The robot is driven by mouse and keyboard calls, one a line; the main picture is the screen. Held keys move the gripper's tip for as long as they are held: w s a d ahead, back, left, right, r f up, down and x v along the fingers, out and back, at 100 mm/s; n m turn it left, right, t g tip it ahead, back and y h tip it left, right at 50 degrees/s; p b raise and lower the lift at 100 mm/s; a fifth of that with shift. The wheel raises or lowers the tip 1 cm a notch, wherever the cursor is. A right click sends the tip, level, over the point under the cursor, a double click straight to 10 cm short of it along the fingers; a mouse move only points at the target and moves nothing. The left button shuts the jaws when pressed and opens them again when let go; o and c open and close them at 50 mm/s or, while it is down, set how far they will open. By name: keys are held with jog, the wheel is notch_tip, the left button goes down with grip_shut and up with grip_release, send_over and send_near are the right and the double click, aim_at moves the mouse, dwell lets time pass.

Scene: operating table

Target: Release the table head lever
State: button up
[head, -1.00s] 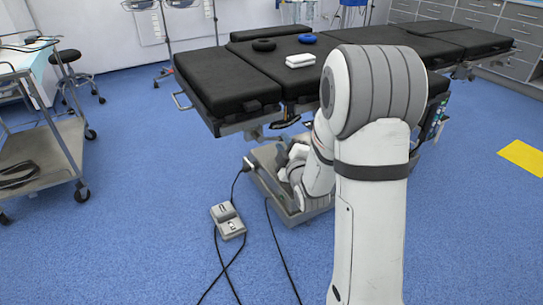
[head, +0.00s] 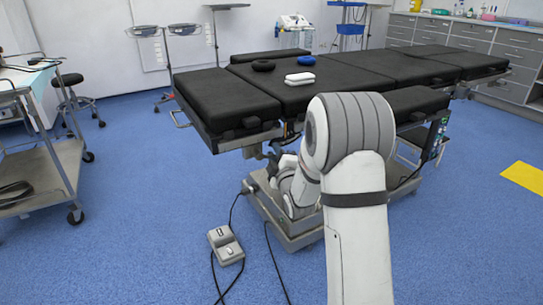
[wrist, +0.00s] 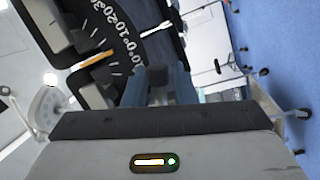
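The operating table (head: 335,78) has black pads, and its near left section (head: 225,98) is at the head view's left. In the wrist view a dark curved dial (wrist: 105,28) carries white angle numbers, with a white pointer (wrist: 157,31) across it. My gripper (wrist: 158,88) shows two blue-grey fingers beyond its grey body. A dark block (wrist: 158,74) shows between or just beyond the fingers; I cannot tell whether it is the lever or whether they touch it. In the head view my arm reaches under the table's near edge, and the fingers cannot be made out.
A grey table base (head: 268,212) stands on the blue floor. A foot pedal (head: 226,245) with cables lies at its left. A trolley (head: 48,170) and a stool (head: 68,80) are at the left. The floor between trolley and pedal is clear.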

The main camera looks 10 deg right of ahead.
grip_shut()
dwell(0.3)
